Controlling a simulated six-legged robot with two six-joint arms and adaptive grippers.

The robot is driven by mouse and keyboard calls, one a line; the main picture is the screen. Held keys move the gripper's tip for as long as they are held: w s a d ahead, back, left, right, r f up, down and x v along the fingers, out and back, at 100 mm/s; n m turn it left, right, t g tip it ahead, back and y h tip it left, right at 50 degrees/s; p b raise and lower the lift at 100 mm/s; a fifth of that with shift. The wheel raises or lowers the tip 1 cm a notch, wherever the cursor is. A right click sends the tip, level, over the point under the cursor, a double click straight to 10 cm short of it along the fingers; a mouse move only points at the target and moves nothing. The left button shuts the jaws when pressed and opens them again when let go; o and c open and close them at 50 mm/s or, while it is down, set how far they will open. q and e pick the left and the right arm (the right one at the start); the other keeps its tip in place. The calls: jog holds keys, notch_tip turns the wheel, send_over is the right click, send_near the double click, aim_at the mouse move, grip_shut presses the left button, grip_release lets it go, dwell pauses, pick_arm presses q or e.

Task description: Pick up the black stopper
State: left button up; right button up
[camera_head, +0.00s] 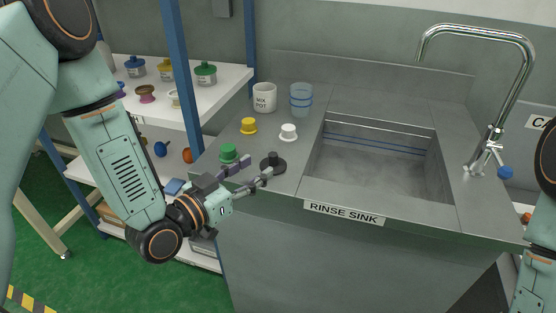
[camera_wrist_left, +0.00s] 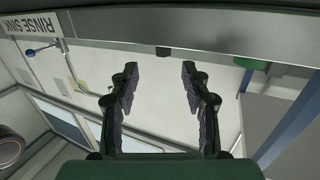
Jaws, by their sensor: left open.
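The black stopper (camera_head: 273,160) stands upright near the front left edge of the steel counter, with a round flange and a narrower knob. My right gripper is out of view.
A green stopper (camera_head: 228,153) stands close left of the black one. A yellow stopper (camera_head: 249,126) and a white stopper (camera_head: 288,132) stand behind. Further back are the mix pot (camera_head: 264,98) and a clear blue-banded cup (camera_head: 301,100). The rinse sink (camera_head: 375,157) opens to the right.

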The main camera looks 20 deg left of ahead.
aim_at(271, 158)
pick_arm(q)
jog(key=shift+w+d+r, duration=0.2)
jog(key=shift+w+d, duration=0.25)
jog(key=shift+d, duration=0.25)
jog(key=shift+w, duration=0.25)
jog(key=shift+w+a+f, duration=0.15)
jog(key=shift+w, duration=0.1)
jog(key=b+x, duration=0.1)
jog(key=x, duration=0.4)
jog(key=shift+a+f+b, duration=0.15)
jog(key=shift+b, duration=0.2)
jog(key=shift+w+a+f, duration=0.1)
jog(key=shift+w+a, duration=0.1)
jog(key=shift+w, duration=0.05)
jog(key=shift+s+d, duration=0.1)
jog(key=shift+d, duration=0.1)
jog(key=c, duration=0.4)
jog(key=shift+a, duration=0.15)
jog(key=c, duration=0.5)
grip_shut()
